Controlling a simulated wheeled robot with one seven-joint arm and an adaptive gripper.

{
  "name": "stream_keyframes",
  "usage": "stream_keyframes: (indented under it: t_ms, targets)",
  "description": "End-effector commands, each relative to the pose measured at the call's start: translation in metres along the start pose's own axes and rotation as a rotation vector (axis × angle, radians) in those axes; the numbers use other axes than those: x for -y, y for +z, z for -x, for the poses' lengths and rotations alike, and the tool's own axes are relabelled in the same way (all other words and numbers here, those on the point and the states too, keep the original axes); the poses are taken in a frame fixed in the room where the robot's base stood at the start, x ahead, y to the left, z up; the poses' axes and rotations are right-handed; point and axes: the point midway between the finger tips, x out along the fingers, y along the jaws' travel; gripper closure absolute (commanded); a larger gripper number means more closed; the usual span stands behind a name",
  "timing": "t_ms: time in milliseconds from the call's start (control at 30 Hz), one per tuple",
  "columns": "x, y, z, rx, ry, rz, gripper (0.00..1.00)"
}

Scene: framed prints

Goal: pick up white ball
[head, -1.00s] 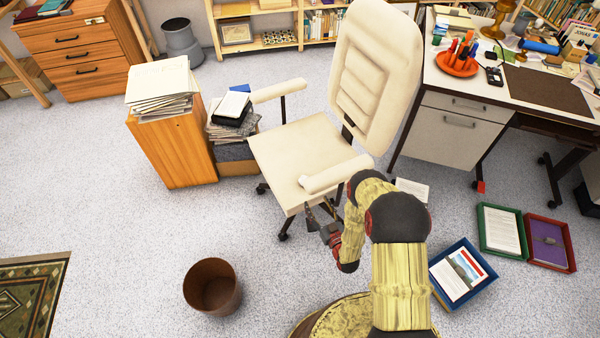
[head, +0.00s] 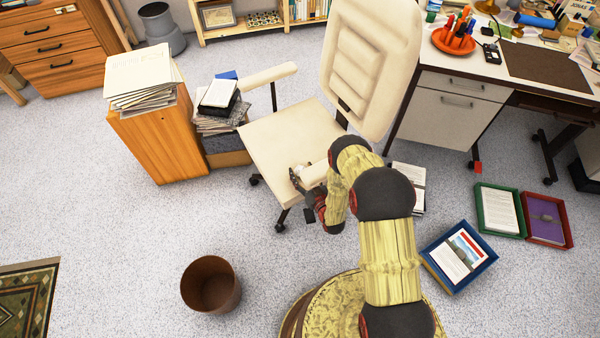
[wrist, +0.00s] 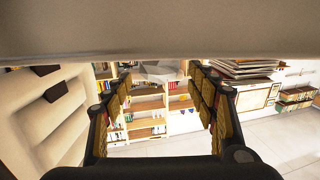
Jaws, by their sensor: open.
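I cannot make out a white ball for certain in either view. My gripper (head: 299,178) is at the front end of the cream chair's near armrest (head: 315,173), over the seat's front edge. In the wrist view its two fingers (wrist: 160,78) stand wide apart. A pale grey, rounded shape (wrist: 158,71) shows between the fingertips, partly cut off by a broad pale band above; I cannot tell what it is. The cream chair (head: 285,140) has an empty-looking seat, partly hidden by the armrest and my arm.
A wooden cabinet with papers (head: 160,145) and a box with books (head: 225,150) stand left of the chair. A brown bin (head: 211,286) is on the floor in front. The desk (head: 450,118) is to the right, with trays (head: 460,258) on the floor.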

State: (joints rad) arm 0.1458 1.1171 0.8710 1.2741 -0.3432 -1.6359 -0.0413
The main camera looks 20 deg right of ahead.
Motion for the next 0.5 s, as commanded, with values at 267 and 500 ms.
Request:
stream_keyframes:
  t_ms: [267, 500]
  targets:
    - [0.000, 0.002, -0.019, 0.002, 0.001, -0.001, 0.42]
    - [0.000, 0.001, -0.019, 0.001, 0.001, -0.001, 0.50]
